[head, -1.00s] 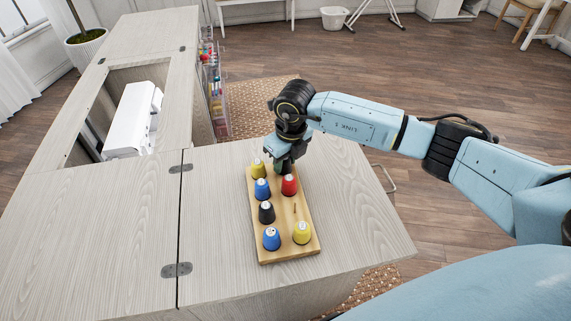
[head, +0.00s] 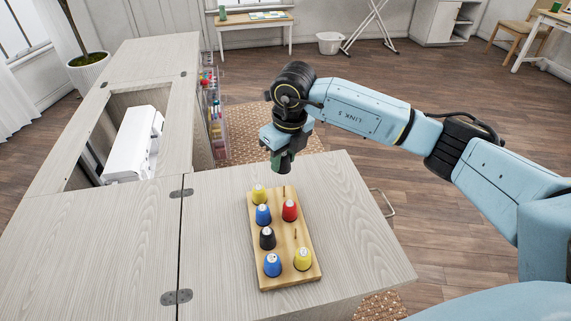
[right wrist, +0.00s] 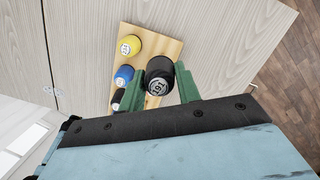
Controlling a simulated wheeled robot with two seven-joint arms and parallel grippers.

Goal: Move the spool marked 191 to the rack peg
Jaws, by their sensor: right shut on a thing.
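My right gripper (head: 283,158) is raised above the far end of the wooden spool rack (head: 284,251). In the right wrist view its green fingers (right wrist: 159,76) are shut on a black spool (right wrist: 158,68), whose white label, seen turned, appears to read 191. The held spool is clear of the rack; in the head view the fingers mostly hide it. Two thin pegs on the rack stand bare: a far right peg (head: 284,191) and a right-column peg (head: 296,233) between the red and the near yellow spool. My left gripper is not in view.
The rack also holds a red spool (head: 290,210), two yellow, two blue and another black spool (head: 267,238). It stands on a pale wood cabinet top (head: 365,240), clear on both sides. A white sewing machine (head: 134,143) sits in the cabinet opening at left.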

